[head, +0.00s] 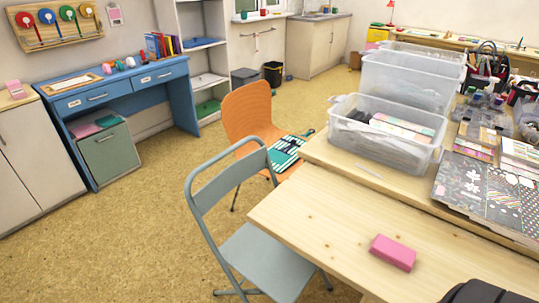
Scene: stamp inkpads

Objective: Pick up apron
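A folded dark and teal patterned cloth (286,153), which looks like the apron, lies on the seat of the orange chair (249,113). A dark strap end sticks out at its upper right. The wooden table stands close on its right. Neither of my grippers can be made out in the head view. A black rounded shape at the bottom right edge may be part of my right arm, but no fingers show there.
A grey folding chair (262,262) stands in front of the orange one. The wooden table (330,225) holds a pink block (393,252), clear plastic bins (385,145) and patterned paper (485,195). A blue desk (125,90) stands at the left wall. The floor (130,225) at left is clear.

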